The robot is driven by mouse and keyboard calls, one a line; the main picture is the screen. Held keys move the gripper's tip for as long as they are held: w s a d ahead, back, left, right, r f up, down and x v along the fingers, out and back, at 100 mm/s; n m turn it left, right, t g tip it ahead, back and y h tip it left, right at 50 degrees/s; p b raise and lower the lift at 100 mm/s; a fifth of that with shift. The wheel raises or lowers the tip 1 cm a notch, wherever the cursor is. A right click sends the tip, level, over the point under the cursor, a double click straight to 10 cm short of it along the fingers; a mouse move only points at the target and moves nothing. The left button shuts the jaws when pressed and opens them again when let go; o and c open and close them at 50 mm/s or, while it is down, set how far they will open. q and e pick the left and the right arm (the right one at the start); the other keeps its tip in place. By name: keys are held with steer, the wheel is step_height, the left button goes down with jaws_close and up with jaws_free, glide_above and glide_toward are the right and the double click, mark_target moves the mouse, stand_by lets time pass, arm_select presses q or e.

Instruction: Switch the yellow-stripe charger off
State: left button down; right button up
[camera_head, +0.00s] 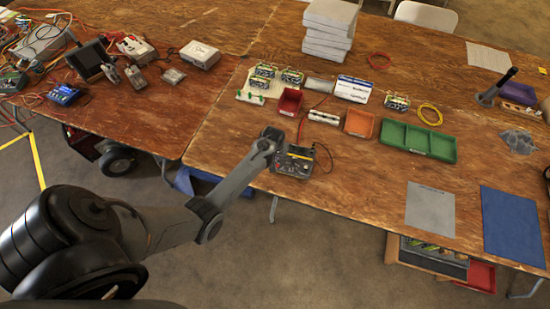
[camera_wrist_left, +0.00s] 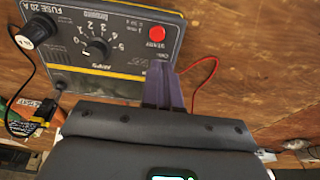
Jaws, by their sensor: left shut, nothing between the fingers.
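The yellow-stripe charger (camera_head: 295,163) is a dark grey box near the front edge of the right-hand table. In the left wrist view its panel (camera_wrist_left: 125,40) fills the top left, upside down, with yellow stripes along its edges. It has a round dial (camera_wrist_left: 95,48) with numbers, a red button (camera_wrist_left: 157,33) and a black-and-white knob (camera_wrist_left: 38,30) with a black cable. My left gripper (camera_head: 278,145) is over the charger. Its purple fingers (camera_wrist_left: 160,72) are shut and empty, with their tips just below the red button in the picture. Whether they touch the panel I cannot tell.
Red (camera_head: 290,101), orange (camera_head: 359,123) and green (camera_head: 417,139) trays lie behind and right of the charger. A red cable (camera_wrist_left: 205,75) runs beside it. Another charger with a blue face (camera_head: 64,94) is on the left table. A grey mat (camera_head: 430,208) lies right.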

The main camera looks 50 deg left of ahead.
arm_select(q)
steer(key=shift+s+a+f, duration=0.2)
steer(key=shift+a+f, duration=0.05)
steer(key=shift+f, duration=0.2)
steer(key=shift+s+a+f, duration=0.2)
steer(key=shift+f, duration=0.25)
arm_select(e)
steer(key=shift+f, duration=0.3)
arm_select(q)
steer(key=shift+w+r+p, duration=0.1)
steer(key=shift+r+p, duration=0.45)
steer(key=shift+p, duration=0.1)
steer(key=p+v, duration=0.2)
steer(key=w+p+v, duration=0.1)
steer(key=p+v, duration=0.1)
steer(key=p, duration=0.1)
steer(key=shift+r, duration=0.45)
steer(key=d+p+v, duration=0.1)
steer(key=v, duration=0.9)
steer(key=shift+s, duration=0.2)
arm_select(e)
step_height(320, 180, up, 8)
steer(key=shift+w+f, duration=0.2)
steer(key=shift+w, duration=0.2)
arm_select(q)
steer(key=shift+f, duration=0.1)
arm_select(e)
steer(key=shift+a, duration=0.15)
